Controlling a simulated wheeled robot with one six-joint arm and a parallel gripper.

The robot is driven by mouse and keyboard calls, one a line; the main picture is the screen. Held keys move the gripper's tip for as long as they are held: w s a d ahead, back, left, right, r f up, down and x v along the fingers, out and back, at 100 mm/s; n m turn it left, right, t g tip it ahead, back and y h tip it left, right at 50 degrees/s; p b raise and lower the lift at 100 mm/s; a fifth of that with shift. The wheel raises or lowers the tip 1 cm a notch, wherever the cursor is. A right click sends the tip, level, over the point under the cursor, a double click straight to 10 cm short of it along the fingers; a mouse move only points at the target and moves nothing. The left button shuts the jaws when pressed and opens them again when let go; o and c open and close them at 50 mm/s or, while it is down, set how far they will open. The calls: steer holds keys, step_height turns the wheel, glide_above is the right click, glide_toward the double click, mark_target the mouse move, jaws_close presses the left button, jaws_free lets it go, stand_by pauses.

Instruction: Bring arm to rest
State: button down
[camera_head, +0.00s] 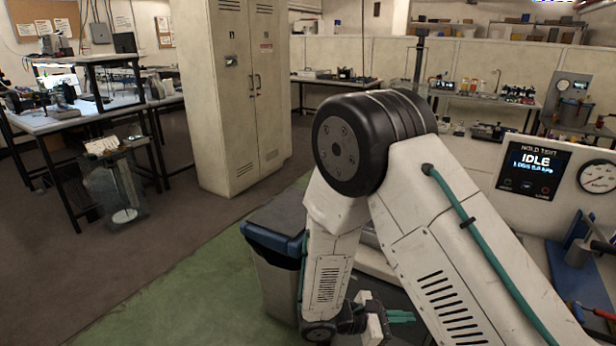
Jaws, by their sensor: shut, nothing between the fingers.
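My arm (420,220) fills the middle and right of the head view, bent at a black elbow joint, with its forearm hanging down. My gripper (402,317) is low in the picture, near the bottom edge, with its teal fingers pointing right. It is shut and holds nothing. The wrist is partly cut off by the bottom edge. What lies directly under the gripper is hard to make out.
A bin with a blue rim (272,238) stands just left of my forearm. At right are a test panel reading IDLE (533,168), a dial gauge (598,177) and a blue press-like device (580,250). A tall cabinet (238,95) stands behind.

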steer(key=s+d+r+m+y, duration=0.2)
steer(key=s+r+m+y, duration=0.5)
steer(key=s+r, duration=0.3)
steer(key=s+d+r+m+y, duration=0.3)
steer(key=s+r+m+y, duration=0.5)
steer(key=r, duration=1)
steer(key=s+m, duration=0.2)
steer(key=s, duration=0.1)
steer(key=shift+s+r+m, duration=0.2)
steer(key=shift+r+m, duration=0.1)
steer(key=shift+r, duration=0.1)
